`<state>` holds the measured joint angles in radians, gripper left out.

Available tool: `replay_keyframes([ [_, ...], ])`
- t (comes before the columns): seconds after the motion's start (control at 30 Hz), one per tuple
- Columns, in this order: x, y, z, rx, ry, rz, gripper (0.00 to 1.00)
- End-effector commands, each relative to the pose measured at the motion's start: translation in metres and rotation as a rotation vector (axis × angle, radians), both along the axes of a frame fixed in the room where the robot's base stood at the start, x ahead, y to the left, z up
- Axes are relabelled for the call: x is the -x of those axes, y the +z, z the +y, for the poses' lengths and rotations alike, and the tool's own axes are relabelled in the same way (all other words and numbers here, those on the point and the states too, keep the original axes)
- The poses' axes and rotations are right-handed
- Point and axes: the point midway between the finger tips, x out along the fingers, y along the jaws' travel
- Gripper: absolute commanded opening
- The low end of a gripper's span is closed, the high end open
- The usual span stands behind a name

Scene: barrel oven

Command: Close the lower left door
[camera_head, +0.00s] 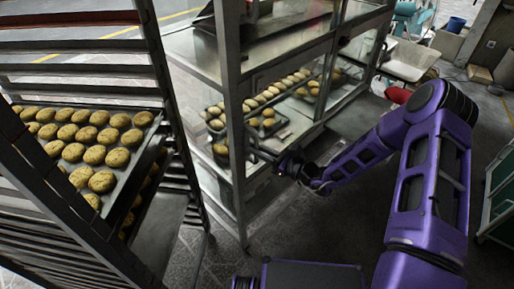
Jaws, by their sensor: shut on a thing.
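A metal and glass cabinet (233,120) stands in the middle of the head view, with trays of buns behind its glass. The lower left door (228,185) seems to be the lower framed panel at its near corner; how far it stands open I cannot tell. My gripper (268,157) is at the near upright of this lower part, at a dark handle (253,140). It is shut on what looks like that handle. The fingertips are small and partly hidden by dark parts, so the exact grip is unclear.
A tall rack (160,85) with a tray of round buns (90,140) stands close on the left. White chairs (410,62) and a blue bin (456,24) are at the back right. A green cabinet (500,195) is at the right edge. Floor right of the cabinet is mostly clear.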

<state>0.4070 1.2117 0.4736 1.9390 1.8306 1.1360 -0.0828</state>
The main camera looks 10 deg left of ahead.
Motion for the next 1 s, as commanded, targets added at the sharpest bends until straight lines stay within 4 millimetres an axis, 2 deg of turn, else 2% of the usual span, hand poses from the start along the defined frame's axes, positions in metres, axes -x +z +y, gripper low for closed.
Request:
replay_keyframes([
  [0.47,0.0051,-0.0012,0.0036,-0.001,0.011,0.004,0.00],
  [0.5,0.0054,-0.0013,0.0038,-0.001,0.012,0.004,0.23],
  [0.63,0.0045,-0.0011,0.0035,0.000,0.010,0.003,0.46],
  [1.0,0.0046,-0.0002,-0.0045,0.000,0.003,0.000,0.47],
])
